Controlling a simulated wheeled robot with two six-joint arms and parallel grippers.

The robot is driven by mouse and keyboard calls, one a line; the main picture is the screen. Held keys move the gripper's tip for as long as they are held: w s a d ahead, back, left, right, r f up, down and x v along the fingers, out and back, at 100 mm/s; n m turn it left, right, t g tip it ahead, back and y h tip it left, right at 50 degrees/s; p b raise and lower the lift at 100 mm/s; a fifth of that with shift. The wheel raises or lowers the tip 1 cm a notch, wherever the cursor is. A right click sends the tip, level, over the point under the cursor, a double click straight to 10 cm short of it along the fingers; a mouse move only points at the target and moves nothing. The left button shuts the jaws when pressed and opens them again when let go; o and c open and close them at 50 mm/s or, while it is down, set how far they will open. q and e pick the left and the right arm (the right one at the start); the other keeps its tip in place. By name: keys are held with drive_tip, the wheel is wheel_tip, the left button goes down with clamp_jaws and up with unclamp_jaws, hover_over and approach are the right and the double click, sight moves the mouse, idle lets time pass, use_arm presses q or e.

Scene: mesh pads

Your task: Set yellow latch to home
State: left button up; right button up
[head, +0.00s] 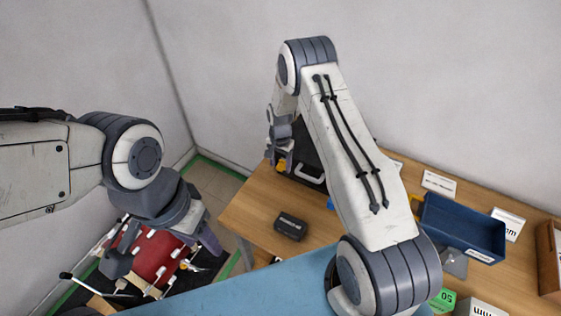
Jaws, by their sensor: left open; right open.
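A small yellow part (281,166), which looks like the yellow latch, shows at the left side of a black case (318,158) on the wooden table. Its exact position is too small and too covered to tell. My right gripper (280,159) is open, right at the yellow part in the picture; I cannot tell whether it touches it. My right arm hides much of the case. A small blue part (330,203) shows beside that arm. My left gripper (163,249) is open and empty at the lower left, above a red object on the floor side.
A red object (152,256) with metal rods stands left of the table. The table's front left is mostly clear.

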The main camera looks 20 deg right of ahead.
drive_tip(key=shift+f, duration=0.15)
clamp_jaws()
drive_tip(key=b, duration=0.2)
drive_tip(key=shift+w+d+f+g+y+b, duration=0.15)
drive_tip(key=shift+w+d+g+y+b, duration=0.15)
drive_tip(key=shift+g+y+b, duration=0.1)
drive_tip(key=shift+w+d+r+g+y+b, duration=0.2)
drive_tip(key=shift+g+y+b, duration=0.1)
drive_tip(key=shift+b, duration=0.25)
drive_tip(key=shift+r, duration=0.2)
unclamp_jaws()
